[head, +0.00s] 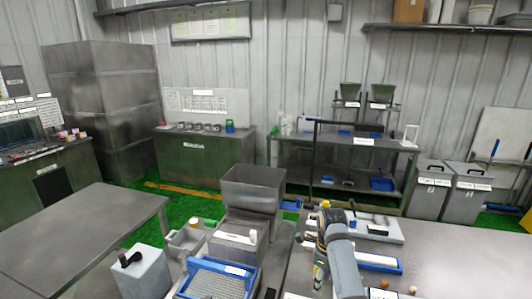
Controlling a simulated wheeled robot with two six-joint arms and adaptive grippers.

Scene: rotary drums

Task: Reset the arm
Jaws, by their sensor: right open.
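My right arm (345,268) comes in from the bottom, right of the middle, and reaches over the near workbench. My right gripper (331,217) is at its far end, over the bench close to a pale board with a dark handle (372,218). Its fingers are small and partly hidden by the arm. It is open, and I see nothing held in it. My left arm and gripper are out of view.
A blue-framed sieve tray (218,278), a grey hopper box (253,187) and a grey canister (142,272) stand left of my arm. A blue-edged tray (378,263) lies right of it. The bench's right part (470,255) is mostly clear, as is the left table (75,235).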

